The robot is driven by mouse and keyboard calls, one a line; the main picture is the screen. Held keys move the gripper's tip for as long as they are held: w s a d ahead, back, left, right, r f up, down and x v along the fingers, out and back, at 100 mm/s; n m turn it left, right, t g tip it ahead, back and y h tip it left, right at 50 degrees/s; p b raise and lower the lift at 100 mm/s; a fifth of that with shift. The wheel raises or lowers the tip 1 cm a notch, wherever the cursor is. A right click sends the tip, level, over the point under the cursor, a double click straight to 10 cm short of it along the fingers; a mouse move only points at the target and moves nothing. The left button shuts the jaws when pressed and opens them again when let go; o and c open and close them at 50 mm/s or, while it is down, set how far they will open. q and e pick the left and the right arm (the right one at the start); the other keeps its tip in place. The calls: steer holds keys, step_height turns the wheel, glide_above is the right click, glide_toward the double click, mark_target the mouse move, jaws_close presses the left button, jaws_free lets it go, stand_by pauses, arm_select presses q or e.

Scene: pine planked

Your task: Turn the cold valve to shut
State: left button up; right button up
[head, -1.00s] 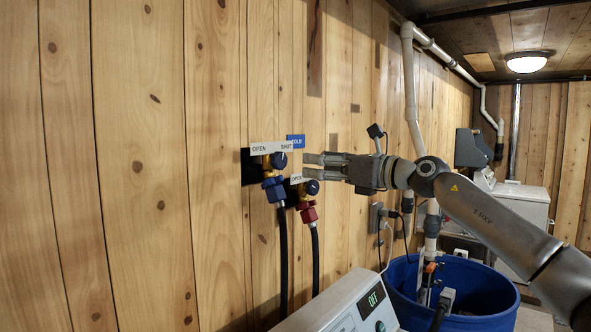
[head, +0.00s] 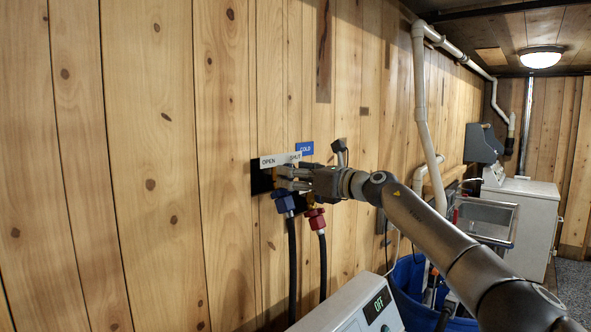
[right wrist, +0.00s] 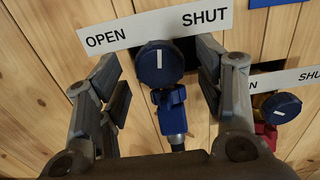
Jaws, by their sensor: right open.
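The cold valve's round dark blue knob (right wrist: 158,64) has a short white mark that stands nearly upright in the right wrist view. Behind it is a white label (right wrist: 150,27) reading OPEN at left and SHUT at right. My right gripper (right wrist: 160,80) is open, with one finger on each side of the knob; gaps show, and I cannot tell if either finger touches. In the head view my right gripper (head: 290,180) hides the knob, above the blue hose fitting (head: 285,201) and below the blue COLD sign (head: 305,148). My left gripper is out of view.
A second valve with a similar blue knob (right wrist: 280,107) and a red fitting (head: 315,219) sits close to the right. Black hoses (head: 292,265) hang below. A white appliance with an OFF display (head: 378,306) and a blue tub (head: 408,290) stand below right. The wall at left is clear.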

steer(key=shift+w+a, duration=0.1)
steer(key=c, duration=1)
steer(key=shift+r+m+p, duration=0.1)
steer(key=shift+m+p, duration=1.7)
steer(key=shift+m, duration=1)
steer(key=o, duration=1)
